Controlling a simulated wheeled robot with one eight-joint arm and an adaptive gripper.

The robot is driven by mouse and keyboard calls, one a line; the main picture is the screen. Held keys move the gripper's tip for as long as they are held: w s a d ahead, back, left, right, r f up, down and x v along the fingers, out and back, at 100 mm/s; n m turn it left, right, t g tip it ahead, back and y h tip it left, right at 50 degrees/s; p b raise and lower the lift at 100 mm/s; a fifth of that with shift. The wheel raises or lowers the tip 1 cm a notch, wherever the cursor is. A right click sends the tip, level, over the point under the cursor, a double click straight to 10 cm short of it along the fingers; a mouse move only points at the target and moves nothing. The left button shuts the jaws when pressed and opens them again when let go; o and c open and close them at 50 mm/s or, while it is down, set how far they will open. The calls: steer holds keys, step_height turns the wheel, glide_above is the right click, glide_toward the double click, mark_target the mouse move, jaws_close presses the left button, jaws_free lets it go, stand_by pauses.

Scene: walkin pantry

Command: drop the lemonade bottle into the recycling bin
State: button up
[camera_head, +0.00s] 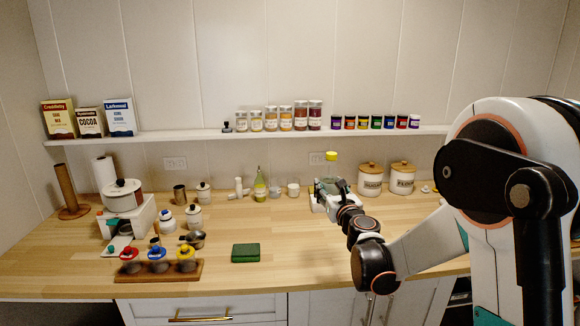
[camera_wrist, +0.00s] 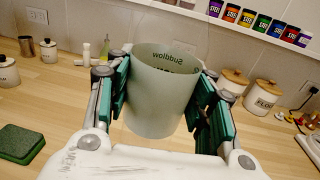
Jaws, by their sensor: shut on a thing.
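My gripper (camera_head: 326,190) is over the back right of the wooden counter, with its green-padded fingers closed on both sides of a clear bottle (camera_wrist: 160,85). No recycling bin is visible in either view.
Canisters (camera_head: 370,180) stand just right of the bottle. A green bottle (camera_head: 260,188) and small jars stand left of it. A shelf (camera_head: 200,134) holds jars above. Bare counter lies between.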

steer(key=s+f+m+h, duration=0.1)
steer(key=s+f, duration=0.5)
steer(key=s, duration=0.1)
steer(key=shift+s+d+h, duration=0.15)
steer(key=shift+s+h, duration=0.25)
steer(key=shift+d, duration=0.1)
